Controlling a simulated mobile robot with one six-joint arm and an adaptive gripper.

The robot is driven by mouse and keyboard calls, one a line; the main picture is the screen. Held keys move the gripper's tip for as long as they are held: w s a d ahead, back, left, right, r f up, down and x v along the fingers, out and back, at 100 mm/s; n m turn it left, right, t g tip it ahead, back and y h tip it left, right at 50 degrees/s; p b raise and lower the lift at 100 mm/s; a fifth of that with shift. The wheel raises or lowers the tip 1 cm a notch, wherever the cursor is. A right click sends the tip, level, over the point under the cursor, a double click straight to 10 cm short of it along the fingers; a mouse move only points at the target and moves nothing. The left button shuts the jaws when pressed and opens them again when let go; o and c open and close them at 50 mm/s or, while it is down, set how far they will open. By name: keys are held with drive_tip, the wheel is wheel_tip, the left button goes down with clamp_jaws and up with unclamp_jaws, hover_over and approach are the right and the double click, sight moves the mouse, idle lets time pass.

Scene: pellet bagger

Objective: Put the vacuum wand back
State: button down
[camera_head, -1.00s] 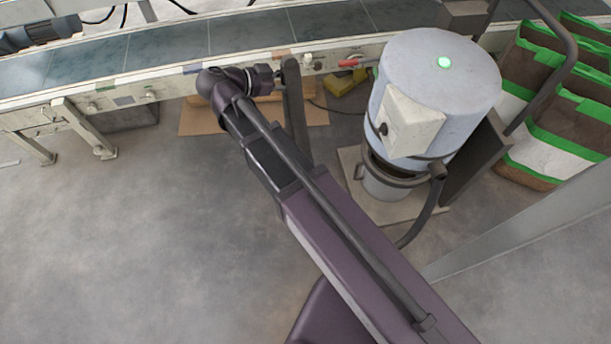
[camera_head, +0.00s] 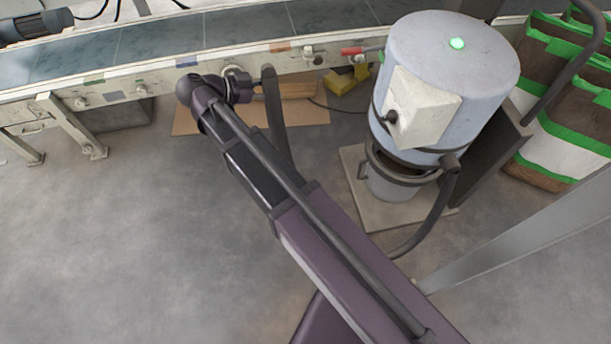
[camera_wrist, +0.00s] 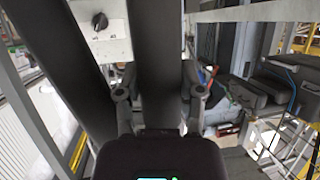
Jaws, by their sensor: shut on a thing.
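The vacuum wand (camera_head: 276,122) is a dark grey tube. It stands slightly tilted at the end of my arm in the head view, left of the vacuum, its lower end hidden behind the arm. My gripper (camera_wrist: 158,98) is shut on the wand, which runs up between its two fingers in the wrist view (camera_wrist: 157,50). In the head view the gripper is small and partly hidden by the wrist. The vacuum (camera_head: 440,75) is a grey-blue drum with a green light and a pale control box (camera_head: 420,110). A dark hose (camera_head: 437,215) curves down from its side. I cannot make out the wand's holder.
A conveyor (camera_head: 180,77) runs along the back. A yellow object (camera_head: 345,80) lies near a cardboard sheet (camera_head: 195,121) beneath it. Green-and-brown bags (camera_head: 565,130) are stacked at right, near a grey post (camera_head: 540,225). The floor at left is clear.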

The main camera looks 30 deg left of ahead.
drive_tip(key=shift+a+f, duration=0.15)
drive_tip(key=shift+f, duration=0.1)
idle(0.3)
drive_tip(key=w+d+f+b, duration=0.1)
drive_tip(key=w+d, duration=0.1)
drive_tip(key=w, duration=1.4)
drive_tip(key=shift+f+b, duration=0.25)
drive_tip(key=shift+b, duration=0.1)
drive_tip(key=shift+s+d, duration=0.1)
drive_tip(key=shift+f+b, duration=1.75)
drive_tip(key=shift+b, duration=0.05)
drive_tip(key=shift+f, duration=0.1)
drive_tip(key=shift+c, duration=1.1)
unclamp_jaws()
